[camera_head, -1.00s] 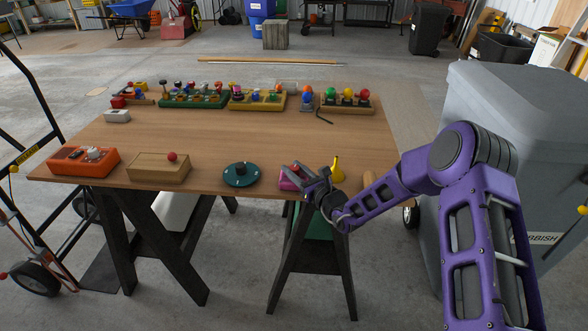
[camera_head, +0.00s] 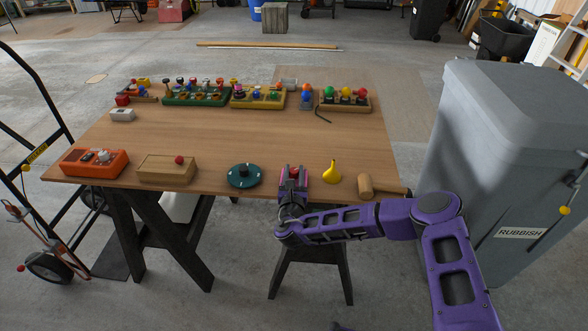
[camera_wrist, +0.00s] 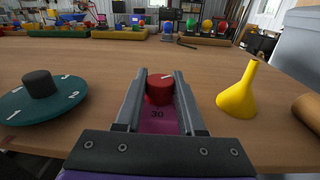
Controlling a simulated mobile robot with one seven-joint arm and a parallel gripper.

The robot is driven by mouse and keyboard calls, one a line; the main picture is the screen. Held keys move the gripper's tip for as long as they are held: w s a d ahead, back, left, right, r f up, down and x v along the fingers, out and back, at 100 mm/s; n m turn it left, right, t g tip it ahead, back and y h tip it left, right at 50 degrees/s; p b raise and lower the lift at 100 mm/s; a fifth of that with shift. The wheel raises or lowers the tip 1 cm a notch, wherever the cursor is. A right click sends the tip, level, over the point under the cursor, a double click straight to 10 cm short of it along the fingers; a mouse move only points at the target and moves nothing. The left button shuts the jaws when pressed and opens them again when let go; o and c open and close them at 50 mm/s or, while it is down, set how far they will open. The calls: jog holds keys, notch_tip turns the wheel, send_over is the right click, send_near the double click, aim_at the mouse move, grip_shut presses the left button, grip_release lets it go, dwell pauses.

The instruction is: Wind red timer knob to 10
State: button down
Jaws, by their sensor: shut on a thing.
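The red timer knob (camera_wrist: 160,88) stands on a pink timer base (camera_wrist: 157,122) near the table's front edge; a "30" mark shows on the base in the wrist view. A pale pointer line on the knob's top points to the right in that view. My gripper (camera_wrist: 160,85) has its two fingers on either side of the knob and is shut on it. In the head view my gripper (camera_head: 293,176) covers much of the timer, and only parts of its pink base (camera_head: 293,190) show. Other dial marks are hidden.
A green disc with a black knob (camera_head: 243,175) lies left of the timer. A yellow funnel (camera_head: 332,173) and a mallet (camera_head: 368,186) lie to its right. Toy boards (camera_head: 258,96) line the table's back; the table's middle is clear. A grey rubbish bin (camera_head: 500,170) stands at right.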

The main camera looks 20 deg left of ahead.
jog(key=shift+m+h, duration=0.7)
jog(key=shift+h, duration=0.2)
jog(key=c, duration=0.5)
grip_release()
jog(key=s+d, duration=0.1)
jog(key=s, duration=0.4)
jog(key=s+d, duration=0.1)
jog(key=s, duration=0.5)
jog(key=s+d, duration=0.1)
jog(key=s, duration=0.5)
jog(key=shift+s, duration=0.1)
